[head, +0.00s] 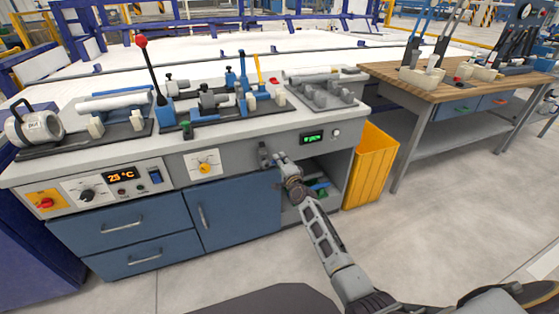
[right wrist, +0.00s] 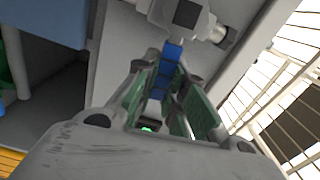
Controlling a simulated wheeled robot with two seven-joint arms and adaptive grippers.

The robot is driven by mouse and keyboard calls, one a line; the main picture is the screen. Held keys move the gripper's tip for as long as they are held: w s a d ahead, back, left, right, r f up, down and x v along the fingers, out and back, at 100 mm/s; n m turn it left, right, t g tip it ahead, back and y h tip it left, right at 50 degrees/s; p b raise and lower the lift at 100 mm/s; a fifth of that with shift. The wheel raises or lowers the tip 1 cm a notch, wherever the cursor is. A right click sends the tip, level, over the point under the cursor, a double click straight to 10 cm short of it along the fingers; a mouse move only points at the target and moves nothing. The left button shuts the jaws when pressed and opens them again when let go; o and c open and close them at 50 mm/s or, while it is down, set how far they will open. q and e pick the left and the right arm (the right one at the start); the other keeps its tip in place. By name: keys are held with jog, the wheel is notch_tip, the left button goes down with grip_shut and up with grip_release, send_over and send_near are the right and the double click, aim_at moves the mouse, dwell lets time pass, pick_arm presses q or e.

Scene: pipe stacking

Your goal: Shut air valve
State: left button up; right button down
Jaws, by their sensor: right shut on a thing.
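The air valve (head: 264,155) is a small grey fitting on the front face of the workbench, left of the green display. In the right wrist view the grey valve body (right wrist: 185,14) is at the top, with a blue lever (right wrist: 165,62) coming from it toward me. My right gripper (head: 279,159) is at the valve, reaching in from the front. In the right wrist view its green-padded fingers (right wrist: 163,88) are closed around the blue lever. The fingers partly hide the lever, and in the head view it can hardly be made out. My left gripper is not in view.
The workbench (head: 232,136) carries pipe fixtures and a tall red-knobbed lever (head: 148,68). A blue cabinet door (head: 236,202) is below left of my right gripper. A yellow bin (head: 370,165) stands right of the bench, before a wooden-topped table (head: 405,82). Open floor lies in front.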

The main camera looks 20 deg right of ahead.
jog(key=shift+f+m, duration=0.25)
jog(key=shift+m, duration=0.05)
jog(key=shift+f+m, duration=0.15)
jog(key=shift+m, duration=0.25)
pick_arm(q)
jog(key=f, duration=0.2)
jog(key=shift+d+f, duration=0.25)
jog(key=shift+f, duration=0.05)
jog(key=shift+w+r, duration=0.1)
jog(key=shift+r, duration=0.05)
pick_arm(e)
jog(key=c, duration=1.5)
grip_release()
jog(key=shift+o, duration=0.2)
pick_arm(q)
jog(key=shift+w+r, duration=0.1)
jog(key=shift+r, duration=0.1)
pick_arm(e)
jog(key=shift+s, duration=0.15)
